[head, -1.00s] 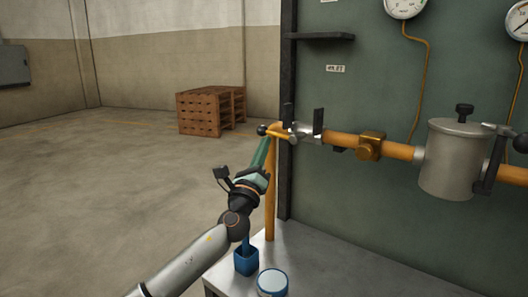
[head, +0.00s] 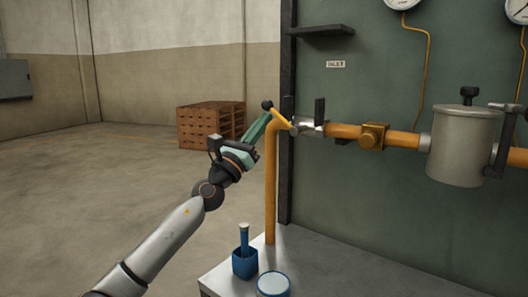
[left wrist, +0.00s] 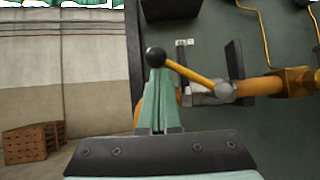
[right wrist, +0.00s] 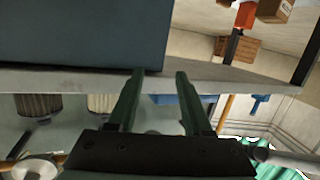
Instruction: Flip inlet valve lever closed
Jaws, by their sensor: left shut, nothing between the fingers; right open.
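The yellow inlet valve lever (head: 279,117) with a black ball knob (head: 267,104) slants up and left from the silver valve body (head: 312,128) on the yellow pipe. An INLET label (head: 335,64) is on the green panel above. My left gripper (head: 267,115) is shut and empty, its fingertips just under the knob. In the left wrist view the closed fingers (left wrist: 159,88) reach up to the knob (left wrist: 155,57); whether they touch is hard to tell. My right gripper (right wrist: 160,75) is open and empty in the right wrist view, outside the head view.
A blue cup (head: 245,264) holding a blue-handled tool and a round lidded can (head: 273,285) stand on the grey bench (head: 330,270) below. A metal canister (head: 460,147) sits on the pipe at right. The floor at left is clear.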

